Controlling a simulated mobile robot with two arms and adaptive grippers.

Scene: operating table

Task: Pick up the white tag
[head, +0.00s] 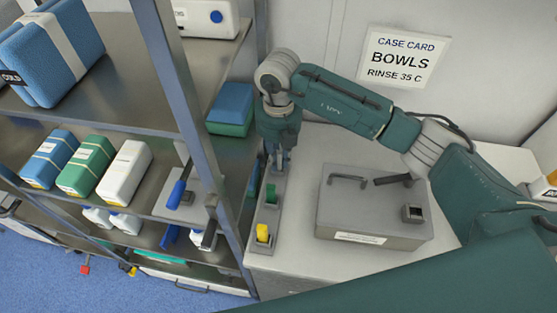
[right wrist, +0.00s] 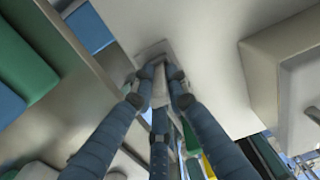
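My right gripper (head: 279,168) points down over the far end of a narrow grey rack (head: 264,218) on the counter. In the right wrist view its fingertips (right wrist: 158,72) draw close together around a pale, narrow upright piece (right wrist: 160,88), which looks like the white tag. I cannot tell whether the fingers press on it or only surround it. In the head view the fingers mostly hide it. A green tag (head: 271,193) and a yellow tag (head: 263,233) stand in the rack nearer the front. My left gripper is not in view.
A grey lidded case (head: 345,215) with handles stands right of the rack. A metal shelf unit (head: 205,150) with packs and bottles stands close on the left. A case card (head: 402,57) hangs on the wall.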

